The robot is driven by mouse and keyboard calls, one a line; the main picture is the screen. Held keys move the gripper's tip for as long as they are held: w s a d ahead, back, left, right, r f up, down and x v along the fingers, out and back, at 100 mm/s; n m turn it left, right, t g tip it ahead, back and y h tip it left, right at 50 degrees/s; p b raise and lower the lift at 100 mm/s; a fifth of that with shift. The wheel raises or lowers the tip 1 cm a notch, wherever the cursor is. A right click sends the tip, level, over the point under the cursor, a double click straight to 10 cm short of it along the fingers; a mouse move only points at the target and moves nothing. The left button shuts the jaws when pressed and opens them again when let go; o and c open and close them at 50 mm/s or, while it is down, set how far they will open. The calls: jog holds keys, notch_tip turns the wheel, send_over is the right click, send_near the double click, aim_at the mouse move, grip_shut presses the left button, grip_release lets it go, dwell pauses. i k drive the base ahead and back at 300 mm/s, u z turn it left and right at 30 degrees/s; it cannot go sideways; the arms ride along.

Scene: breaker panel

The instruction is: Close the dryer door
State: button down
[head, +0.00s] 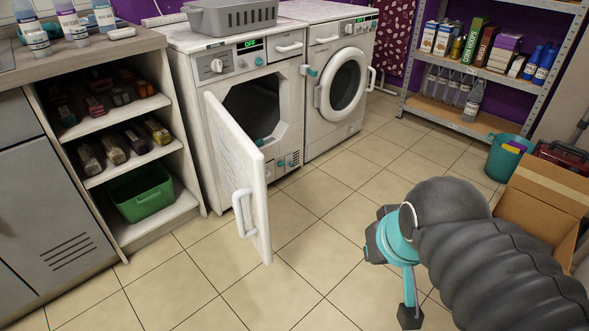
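The dryer (205,140) is the white machine at left centre, with a lit "OFF" display on its panel. Its white door (240,165) stands wide open, swung out into the room from the left side of the dark drum opening (262,108). The door's handle (241,212) is on the face turned to the left, near the free edge. My gripper (393,268) is at the lower right, above the floor, to the right of the door and apart from it. One teal finger with a dark tip points down; the other finger is not clear. I see nothing held.
A second white machine (325,125) with a round, shut door stands right of the dryer. An open shelf unit (165,215) with a green bin (143,193) stands at left. A cardboard box (545,195) and teal bucket (503,160) are at right. Tiled floor (315,240) between door and gripper is clear.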

aim_at(241, 164)
jog(key=u, duration=0.7)
jog(key=i, duration=0.5)
